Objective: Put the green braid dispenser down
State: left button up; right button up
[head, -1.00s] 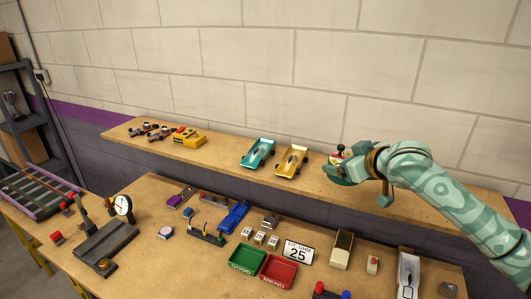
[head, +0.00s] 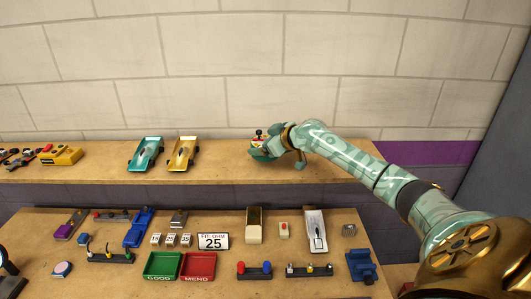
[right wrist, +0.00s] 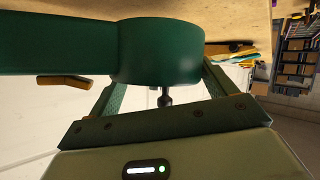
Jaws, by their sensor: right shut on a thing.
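My right gripper (head: 274,147) is shut on the green braid dispenser (head: 262,156), over the right part of the upper wooden shelf. In the right wrist view the dispenser (right wrist: 160,50) is a dark green round body with a long flat arm to the left, between the two fingers. A small part with a red top shows just above it in the head view. I cannot tell whether the dispenser touches the shelf. My left gripper is not in view.
The shelf right of my gripper looks clear. The lower bench holds green (head: 163,265) and red (head: 198,266) trays and several small tools.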

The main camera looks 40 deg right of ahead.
jog(key=f, duration=0.3)
jog(key=shift+d+f, duration=0.15)
jog(key=shift+d, duration=0.2)
jog(key=shift+w+f, duration=0.1)
jog(key=shift+f, duration=0.05)
jog(key=o, duration=1)
jog(key=shift+f, duration=0.15)
jog(key=shift+c, duration=0.2)
jog(key=shift+s+r, duration=0.2)
jog(key=p+v, duration=0.1)
jog(key=v, duration=0.8)
jog(key=shift+s+p, duration=0.3)
jog(key=shift+s, duration=0.05)
jog(key=shift+p+v, duration=0.3)
jog(key=shift+v, duration=0.75)
jog(key=shift+w+r, duration=0.1)
jog(key=shift+r, duration=0.05)
